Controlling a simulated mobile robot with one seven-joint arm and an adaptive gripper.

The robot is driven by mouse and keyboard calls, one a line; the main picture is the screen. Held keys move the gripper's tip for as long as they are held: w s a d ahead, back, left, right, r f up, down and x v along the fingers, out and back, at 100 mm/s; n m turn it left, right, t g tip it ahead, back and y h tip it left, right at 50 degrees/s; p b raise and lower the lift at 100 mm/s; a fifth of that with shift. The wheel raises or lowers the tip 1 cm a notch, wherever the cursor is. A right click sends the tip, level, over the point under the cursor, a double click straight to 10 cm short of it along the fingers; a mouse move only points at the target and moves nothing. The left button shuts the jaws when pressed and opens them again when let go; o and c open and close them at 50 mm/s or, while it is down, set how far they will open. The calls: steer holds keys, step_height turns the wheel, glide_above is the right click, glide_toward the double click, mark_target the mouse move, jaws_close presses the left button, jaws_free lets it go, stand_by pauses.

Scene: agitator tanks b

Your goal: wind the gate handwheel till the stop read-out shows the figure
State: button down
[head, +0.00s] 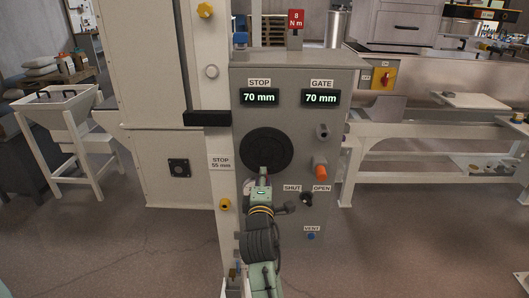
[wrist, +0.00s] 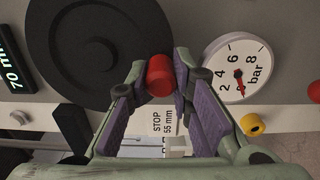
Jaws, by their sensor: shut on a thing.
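The gate handwheel is a black disc (head: 266,146) on the front of a grey cabinet; it fills the upper left of the wrist view (wrist: 70,50). Its red knob (wrist: 160,76) sits near the rim. My gripper (head: 262,178) is at the wheel's lower edge, and its purple-lined fingers (wrist: 161,82) are shut on the red knob. The stop read-out (head: 259,97) shows 70 mm, and the gate read-out (head: 320,97) also shows 70 mm. A plate (head: 220,162) left of the wheel reads STOP 55 mm. My gripper hides part of the wheel's lower rim.
A SHUT/OPEN switch (head: 306,198), an orange knob (head: 319,167) and a blue VENT button (head: 311,236) are right of the wheel. A black block (head: 207,118) juts out at left. A bar gauge (wrist: 238,68) is close beside my fingers. A red 8 Nm tag (head: 296,19) stands on top.

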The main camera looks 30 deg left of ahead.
mark_target(280, 167)
steer(key=shift+w+d+r+n+p, duration=0.1)
steer(key=shift+w+d+n+p, duration=0.15)
steer(key=shift+n, duration=0.25)
steer(key=shift+w+d+n+p, duration=0.15)
steer(key=shift+d+n, duration=0.15)
steer(key=shift+n, duration=0.2)
steer(key=n, duration=0.1)
steer(key=d+n, duration=0.1)
steer(key=shift+w+d+n, duration=0.1)
steer(key=shift+w+n, duration=0.2)
steer(key=shift+n, duration=0.1)
steer(key=d+n, duration=0.1)
steer(key=n, duration=0.1)
steer(key=w+r+n, duration=0.1)
steer(key=n, duration=0.1)
steer(key=shift+d, duration=0.4)
steer(key=shift+w+d+r+n+b, duration=0.1)
steer(key=shift+r+n+b, duration=0.1)
steer(key=shift+n+b, duration=0.15)
